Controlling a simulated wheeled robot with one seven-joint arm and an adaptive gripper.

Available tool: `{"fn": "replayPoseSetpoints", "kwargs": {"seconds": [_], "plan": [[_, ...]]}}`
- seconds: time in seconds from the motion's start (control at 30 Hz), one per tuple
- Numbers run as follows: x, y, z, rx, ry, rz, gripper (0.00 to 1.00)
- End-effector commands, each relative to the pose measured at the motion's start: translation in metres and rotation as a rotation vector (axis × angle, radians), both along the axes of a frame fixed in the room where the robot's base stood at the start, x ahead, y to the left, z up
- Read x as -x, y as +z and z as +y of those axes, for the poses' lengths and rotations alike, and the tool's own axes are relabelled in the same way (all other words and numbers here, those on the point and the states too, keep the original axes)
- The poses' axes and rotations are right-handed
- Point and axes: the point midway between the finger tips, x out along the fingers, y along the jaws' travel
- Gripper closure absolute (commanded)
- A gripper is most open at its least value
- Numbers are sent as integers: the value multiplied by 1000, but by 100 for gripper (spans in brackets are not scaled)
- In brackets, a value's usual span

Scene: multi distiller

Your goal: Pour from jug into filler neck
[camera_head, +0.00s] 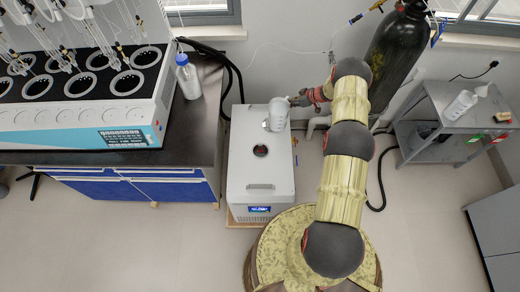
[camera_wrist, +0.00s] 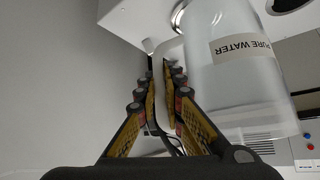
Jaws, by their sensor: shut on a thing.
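The jug (camera_head: 278,115) is whitish and translucent, over the back end of the white floor unit in the head view. In the wrist view the jug (camera_wrist: 235,85) fills the right side, with an upside-down "PURE WATER" label. My gripper (camera_head: 303,98) comes from the right and is shut on the jug's handle; its fingers (camera_wrist: 163,80) flank the handle in the wrist view. I cannot tell the jug's exact tilt or height.
The white unit (camera_head: 262,190) has a handle and a lit display at its front. Left is a dark bench (camera_head: 190,135) with a distiller (camera_head: 85,120) and a blue-capped bottle (camera_head: 188,78). A gas cylinder (camera_head: 398,50) and a grey cart (camera_head: 440,125) stand to the right.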

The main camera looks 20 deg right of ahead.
Motion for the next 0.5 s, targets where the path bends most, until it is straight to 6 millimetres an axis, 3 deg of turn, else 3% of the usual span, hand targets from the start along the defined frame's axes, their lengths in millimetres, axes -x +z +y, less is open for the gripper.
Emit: {"fn": "replayPoseSetpoints", "kwargs": {"seconds": [0.5], "plan": [[-2,16,1,39,4,-34,100]]}}
